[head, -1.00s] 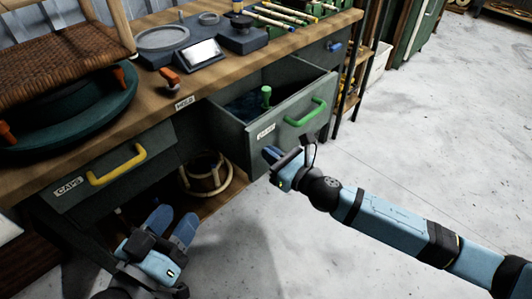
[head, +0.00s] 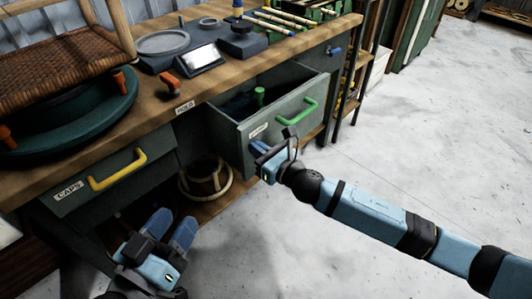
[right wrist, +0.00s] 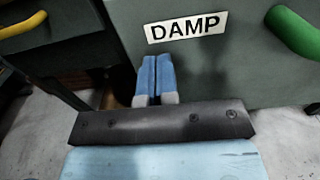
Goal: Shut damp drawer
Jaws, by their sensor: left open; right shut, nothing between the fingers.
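The damp drawer (head: 285,121) is a grey drawer with a green handle (head: 297,112) and a DAMP label, which reads clearly in the right wrist view (right wrist: 187,28). It stands pulled out from the bench, and a green-topped item (head: 259,96) shows inside. My right gripper (head: 258,148) is shut and empty at the lower left of the drawer front, below the label. In the right wrist view its blue fingertips (right wrist: 155,62) point at the front panel; I cannot tell whether they touch it. My left gripper (head: 172,223) is open and empty, low in front of the bench.
The caps drawer (head: 75,193) with a yellow handle (head: 117,171) is at the left. A rattan ring basket (head: 206,178) sits on the shelf below. The bench top (head: 150,97) holds a screen, a clamp and a woven chair. Clear floor (head: 420,150) lies at the right.

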